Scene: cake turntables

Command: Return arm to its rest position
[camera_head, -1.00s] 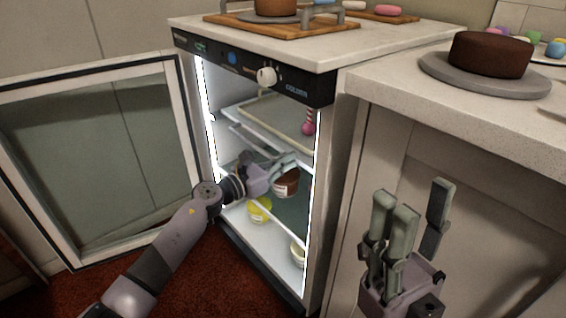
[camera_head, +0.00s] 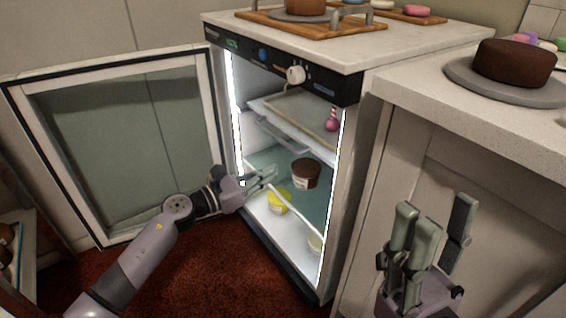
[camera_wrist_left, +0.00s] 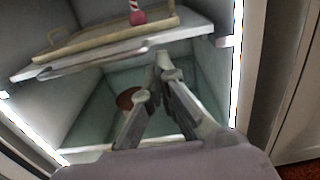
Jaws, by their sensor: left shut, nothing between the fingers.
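My left gripper (camera_head: 270,174) is shut and empty at the fridge's open front, just left of the brown-lidded tub. The tub (camera_head: 305,174) stands upright on a glass shelf in the fridge, apart from the fingers. In the left wrist view my left gripper's fingers (camera_wrist_left: 163,64) converge, pointing into the fridge. The tub's brown lid (camera_wrist_left: 127,98) shows behind them, with the tub's body partly hidden. My right gripper (camera_head: 440,205) is raised at the lower right with its fingers spread and nothing between them.
The fridge door (camera_head: 125,150) stands wide open on the left. An upper shelf holds a tray (camera_head: 285,118) and a pink item (camera_head: 332,118). A chocolate cake (camera_head: 515,62) stands on the counter.

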